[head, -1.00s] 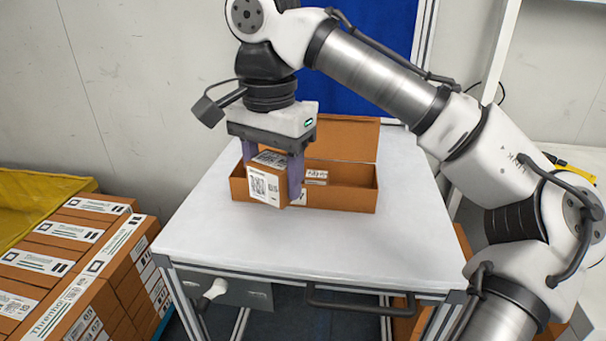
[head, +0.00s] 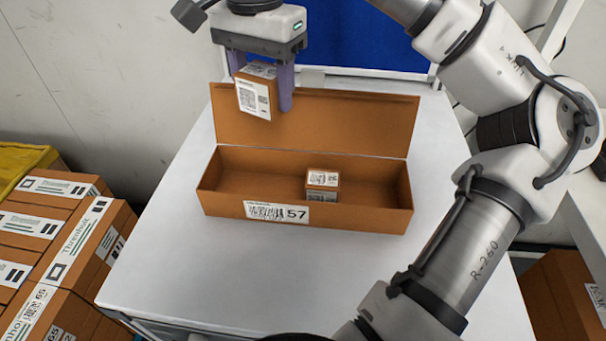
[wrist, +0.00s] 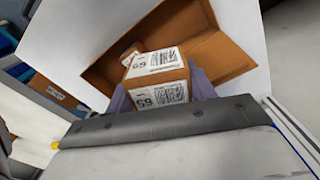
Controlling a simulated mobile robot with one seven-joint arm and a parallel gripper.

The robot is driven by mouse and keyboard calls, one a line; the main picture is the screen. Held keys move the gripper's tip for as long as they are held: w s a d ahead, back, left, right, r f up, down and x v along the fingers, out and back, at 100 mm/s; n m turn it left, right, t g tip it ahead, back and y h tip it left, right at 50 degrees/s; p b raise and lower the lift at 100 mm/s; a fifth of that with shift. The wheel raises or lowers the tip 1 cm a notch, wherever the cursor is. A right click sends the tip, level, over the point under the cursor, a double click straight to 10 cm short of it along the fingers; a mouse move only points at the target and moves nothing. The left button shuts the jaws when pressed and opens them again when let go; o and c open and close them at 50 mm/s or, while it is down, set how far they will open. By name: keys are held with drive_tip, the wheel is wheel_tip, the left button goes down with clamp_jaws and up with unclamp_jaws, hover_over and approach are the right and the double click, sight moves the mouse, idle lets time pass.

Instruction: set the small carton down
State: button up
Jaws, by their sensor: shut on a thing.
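The small carton (head: 254,94), brown with white barcode labels, is held between the two purple fingers of my gripper (head: 263,88). It hangs in the air above the left part of the long open box, in front of its raised lid in the head view.
The white table (head: 190,272) is bare in front of the box and along its left side. Stacked labelled cartons (head: 60,245) stand at the left, beside a yellow-lined bin (head: 25,160). A blue panel (head: 350,38) rises behind the table.

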sight(275, 196)
drive_tip(key=shift+w+f, duration=0.15)
drive_tip(key=shift+w, duration=0.05)
wheel_tip(275, 196, down, 20)
drive_tip(key=shift+s+r+p, duration=0.1)
drive_tip(key=shift+r+p, duration=0.1)
drive_tip(key=shift+p, duration=0.4)
drive_tip(key=shift+f, duration=0.15)
drive_tip(key=o, duration=1.1)
wheel_tip(275, 196, up, 12)
drive_tip(key=shift+r+b, duration=0.2)
drive_tip(key=shift+b, duration=0.2)
